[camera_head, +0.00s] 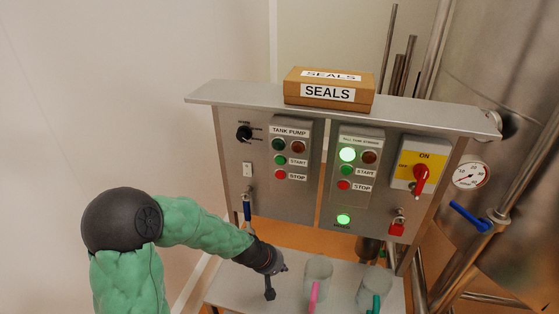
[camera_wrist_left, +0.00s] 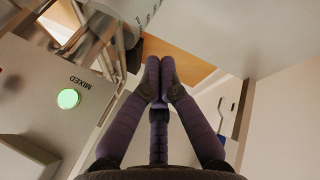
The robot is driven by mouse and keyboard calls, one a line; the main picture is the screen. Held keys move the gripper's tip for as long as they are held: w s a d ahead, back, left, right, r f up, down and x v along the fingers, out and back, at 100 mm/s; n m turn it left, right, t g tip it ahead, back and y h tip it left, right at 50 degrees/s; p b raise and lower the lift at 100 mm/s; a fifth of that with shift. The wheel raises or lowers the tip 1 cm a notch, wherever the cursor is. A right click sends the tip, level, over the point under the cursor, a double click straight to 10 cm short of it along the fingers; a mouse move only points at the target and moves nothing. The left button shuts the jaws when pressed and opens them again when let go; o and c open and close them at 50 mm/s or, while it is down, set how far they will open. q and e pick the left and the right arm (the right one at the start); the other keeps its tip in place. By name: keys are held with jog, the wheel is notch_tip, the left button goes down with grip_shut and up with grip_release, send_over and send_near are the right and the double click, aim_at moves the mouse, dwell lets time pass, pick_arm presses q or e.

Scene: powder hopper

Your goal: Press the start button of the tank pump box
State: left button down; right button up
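The tank pump box (camera_head: 290,150) is a grey box on the upper left of the steel panel. Its green start button (camera_head: 281,160) sits below a dark green lamp (camera_head: 279,144) and a dark red lamp (camera_head: 298,147), and above the red stop button (camera_head: 280,175). All of these show unobstructed. My left gripper (camera_head: 283,268) is below the panel, well under the box and apart from it. In the left wrist view its purple fingers (camera_wrist_left: 160,72) are drawn together at the tips, with nothing seen between them. The tank pump box is not visible there. My right gripper is not in view.
A second box (camera_head: 357,165) with a lit green lamp stands to the right, then a red rotary switch (camera_head: 421,178). Cups (camera_head: 318,272) stand on the shelf beside my gripper. A seals carton (camera_head: 329,88) sits on top.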

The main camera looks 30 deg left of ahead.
pick_arm(q)
jog(key=a+r+n+t, duration=0.2)
jog(key=r+t, duration=0.1)
jog(key=r, duration=1.2)
jog(key=a+r+n+t, duration=0.2)
jog(key=a+r+t, duration=0.1)
jog(key=r, duration=1.2)
jog(key=shift+w, duration=0.35)
jog(key=shift+f, duration=0.1)
send_near(280, 161)
jog(key=shift+w+d+f+p, duration=0.15)
jog(key=shift+w+d+f, duration=0.25)
jog(key=shift+w+f, duration=0.4)
jog(key=shift+w+d+f+p, duration=0.15)
jog(key=shift+w+d+f, duration=0.25)
jog(key=shift+w+f, duration=0.35)
jog(key=shift+w+d+f+p, duration=0.15)
jog(key=shift+w+d+f, duration=0.25)
jog(key=shift+w+f, duration=0.4)
jog(key=shift+w+a, duration=0.1)
jog(key=shift+w, duration=0.2)
